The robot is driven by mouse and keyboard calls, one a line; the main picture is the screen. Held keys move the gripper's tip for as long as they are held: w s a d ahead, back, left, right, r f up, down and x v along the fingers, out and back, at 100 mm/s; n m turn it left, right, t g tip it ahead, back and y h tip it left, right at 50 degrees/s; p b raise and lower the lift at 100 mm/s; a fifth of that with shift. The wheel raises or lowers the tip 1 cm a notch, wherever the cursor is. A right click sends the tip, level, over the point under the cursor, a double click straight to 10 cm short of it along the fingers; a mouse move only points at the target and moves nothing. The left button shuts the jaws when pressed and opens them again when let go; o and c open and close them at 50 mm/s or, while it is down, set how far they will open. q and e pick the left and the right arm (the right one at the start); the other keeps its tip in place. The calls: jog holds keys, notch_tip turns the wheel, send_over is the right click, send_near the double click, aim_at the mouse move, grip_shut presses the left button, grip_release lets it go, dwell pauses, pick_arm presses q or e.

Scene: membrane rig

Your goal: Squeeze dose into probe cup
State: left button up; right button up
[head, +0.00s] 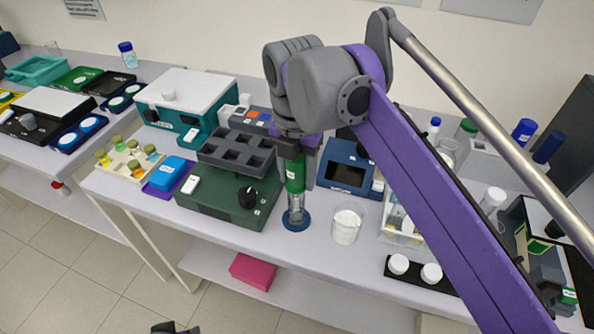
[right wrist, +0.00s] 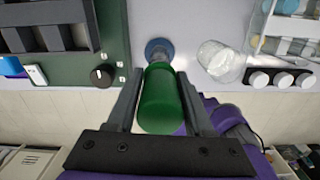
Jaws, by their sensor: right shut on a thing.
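The blue base (right wrist: 159,48) also shows beyond the bottle's end in the wrist view. The bottle is in line above the cup; I cannot tell whether they touch. A dark tip at the bottom edge may be my left gripper (head: 175,328).
A dark green rig (head: 225,205) with a black knob and grey block stands left of the cup. A glass beaker (head: 347,225) with white contents stands close on the right. A black holder with white caps (head: 415,272) lies further right. A blue device (head: 347,170) stands behind.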

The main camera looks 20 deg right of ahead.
aim_at(297, 191)
jog(key=o, duration=0.7)
grip_shut()
jog(key=shift+f, duration=0.1)
jog(key=shift+f+b, duration=1.1)
jog(key=shift+f, duration=1.15)
notch_tip(297, 191, up, 10)
jog(key=p, duration=0.8)
jog(key=shift+r+p, duration=0.15)
jog(key=shift+p, duration=0.25)
